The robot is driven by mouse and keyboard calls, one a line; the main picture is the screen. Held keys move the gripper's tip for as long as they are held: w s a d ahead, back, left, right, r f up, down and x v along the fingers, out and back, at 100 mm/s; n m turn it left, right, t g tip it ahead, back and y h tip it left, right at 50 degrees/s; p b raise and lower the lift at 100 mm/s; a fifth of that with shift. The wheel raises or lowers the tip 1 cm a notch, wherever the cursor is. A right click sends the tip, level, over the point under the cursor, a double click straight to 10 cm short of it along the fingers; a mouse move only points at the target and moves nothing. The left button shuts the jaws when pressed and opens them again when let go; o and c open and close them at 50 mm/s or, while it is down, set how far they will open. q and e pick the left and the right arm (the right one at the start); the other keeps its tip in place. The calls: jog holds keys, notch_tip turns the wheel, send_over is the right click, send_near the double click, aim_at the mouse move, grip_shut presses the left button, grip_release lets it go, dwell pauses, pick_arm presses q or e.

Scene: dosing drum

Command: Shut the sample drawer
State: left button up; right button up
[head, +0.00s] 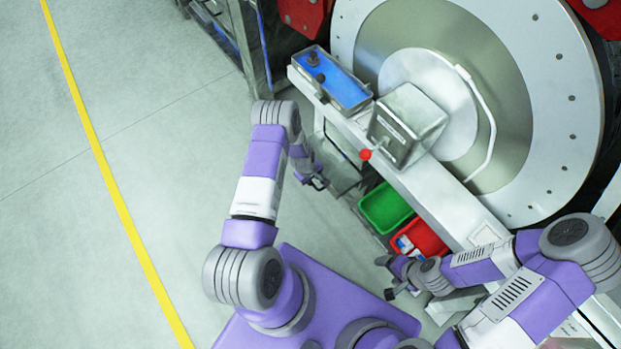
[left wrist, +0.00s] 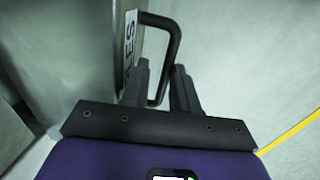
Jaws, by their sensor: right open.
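The sample drawer (head: 343,168) is a grey box sticking out from under the white machine frame, left of the green bin in the head view. In the left wrist view its grey front (left wrist: 92,50) carries a partly hidden label ending in "ES" (left wrist: 129,50). A black bar handle (left wrist: 175,48) stands out from that front. My left gripper (head: 319,183) is at the drawer's front. In the left wrist view its fingers (left wrist: 161,67) are apart, one on each side of the lower handle bar, with gaps visible. My right gripper (head: 384,278) is open and empty, below the red bin.
A green bin (head: 385,208) and a red bin (head: 428,238) sit beside the drawer. Above are a blue-lined tray (head: 345,90), a metal box (head: 405,125) and a red knob (head: 365,154). The large drum stands behind. Floor to the left is clear, with a yellow line (head: 105,170).

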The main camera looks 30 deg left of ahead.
pick_arm(q)
jog(key=shift+o, duration=0.9)
jog(key=shift+s, duration=0.1)
notch_tip(320, 180, up, 7)
jog(key=s+p, duration=0.1)
jog(key=p, duration=0.2)
jog(key=shift+a+r, duration=0.2)
jog(key=shift+a, duration=0.05)
jog(key=shift+s, duration=0.1)
